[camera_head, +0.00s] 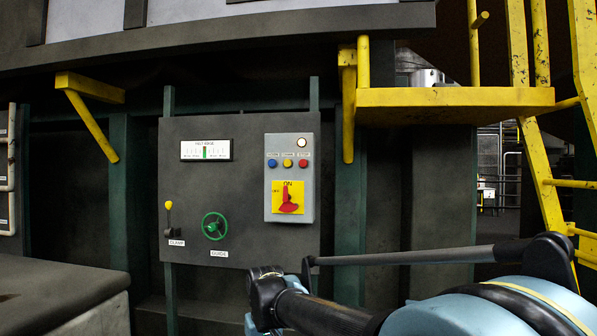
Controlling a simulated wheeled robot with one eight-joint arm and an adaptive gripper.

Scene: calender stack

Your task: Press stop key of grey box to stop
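The grey box (276,205) is mounted on the right half of a dark panel, facing me. The small label above the red button seems to read STOP. A pale round lamp (302,142) sits above it. A red rotary switch (288,201) on a yellow plate is below, near the ON mark. Parts of my arm show at the lower right, below and apart from the box. My gripper's fingers do not show.
The dark panel (185,140) also carries a meter (206,150), a green handwheel (214,226) and a yellow-knobbed lever (168,218). A yellow platform (455,97) juts out at upper right, with yellow ladder rails beside it. A grey block (50,295) stands at lower left.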

